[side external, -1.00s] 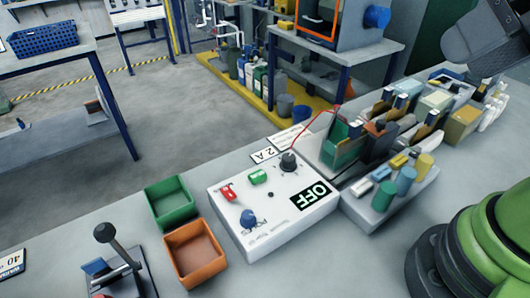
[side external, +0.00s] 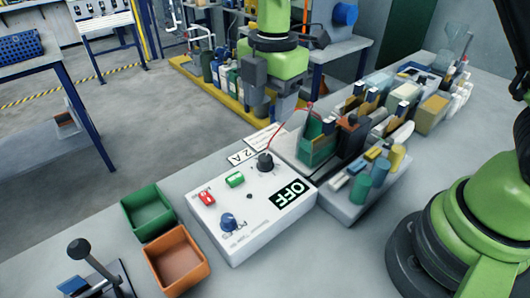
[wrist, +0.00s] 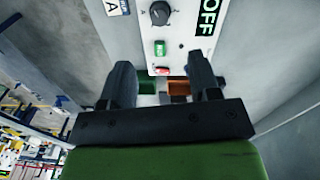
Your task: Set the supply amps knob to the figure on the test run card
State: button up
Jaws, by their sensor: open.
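The white supply box (side external: 272,222) sits on the bench with its OFF display (side external: 292,193) lit. A black round knob (side external: 265,162) stands at its back edge, and a blue knob (side external: 228,222) is at the front; their small labels are not readable. The black knob also shows in the wrist view (wrist: 160,13). A card reading "2 A" (side external: 240,157) lies behind the box, partly visible in the wrist view (wrist: 112,7). My gripper (side external: 272,108) is open and empty, above and behind the box.
A green bin (side external: 148,212) and an orange bin (side external: 177,258) stand left of the box. A rack with dark plates (side external: 335,140) and a tray of small cylinders (side external: 365,185) crowd its right. A red wire arches from the box's back to the rack.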

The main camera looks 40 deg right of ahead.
aim_at(265, 157)
jog(key=shift+n, duration=0.7)
jog(key=f, duration=1.2)
jog(key=shift+w+a, duration=0.25)
jog(key=shift+a, duration=0.05)
jog(key=shift+r, duration=0.1)
jog(key=c, duration=0.9)
